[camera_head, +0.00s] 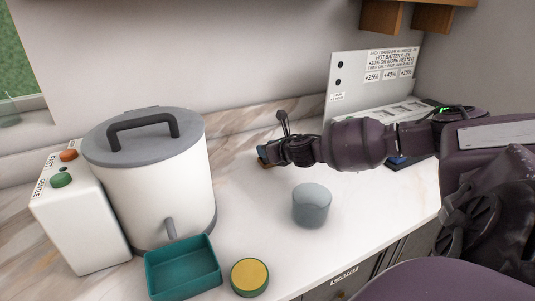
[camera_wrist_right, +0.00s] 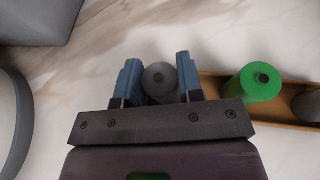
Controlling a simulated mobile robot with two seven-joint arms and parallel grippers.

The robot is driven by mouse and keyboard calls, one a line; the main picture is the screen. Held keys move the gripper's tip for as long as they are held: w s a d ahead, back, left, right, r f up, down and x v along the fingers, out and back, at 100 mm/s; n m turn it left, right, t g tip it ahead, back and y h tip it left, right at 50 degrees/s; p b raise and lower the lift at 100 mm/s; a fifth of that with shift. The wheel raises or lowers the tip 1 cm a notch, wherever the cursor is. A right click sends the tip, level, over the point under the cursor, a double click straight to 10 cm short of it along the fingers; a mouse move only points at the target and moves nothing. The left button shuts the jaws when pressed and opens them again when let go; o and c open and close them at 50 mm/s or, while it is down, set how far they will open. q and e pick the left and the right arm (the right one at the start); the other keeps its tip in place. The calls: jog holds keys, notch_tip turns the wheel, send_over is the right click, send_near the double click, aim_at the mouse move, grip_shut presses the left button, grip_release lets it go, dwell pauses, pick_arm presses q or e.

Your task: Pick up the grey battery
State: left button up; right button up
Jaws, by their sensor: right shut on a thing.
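The grey battery (camera_wrist_right: 160,78) stands between the two blue fingers of my right gripper (camera_wrist_right: 159,72) in the right wrist view, its round end with a dark terminal facing the camera. The gripper is shut on it. In the head view my right gripper (camera_head: 265,153) is low over the counter, right of the white pot, and the battery is hidden there. A wooden rack (camera_wrist_right: 216,88) starts beside the right finger and holds a green battery (camera_wrist_right: 257,82) and another greyish one (camera_wrist_right: 308,104) at the picture's edge. My left gripper is not in view.
A white pot (camera_head: 165,190) with a grey lid and a white box (camera_head: 85,225) with buttons stand at left. A teal tray (camera_head: 182,268), a yellow-topped tin (camera_head: 250,277) and a grey cylinder (camera_head: 312,206) stand in front. A labelled panel (camera_head: 372,80) stands behind.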

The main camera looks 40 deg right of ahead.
jog(key=shift+r, duration=0.1)
notch_tip(320, 180, up, 20)
jog(key=p, duration=0.3)
jog(key=shift+p, duration=0.4)
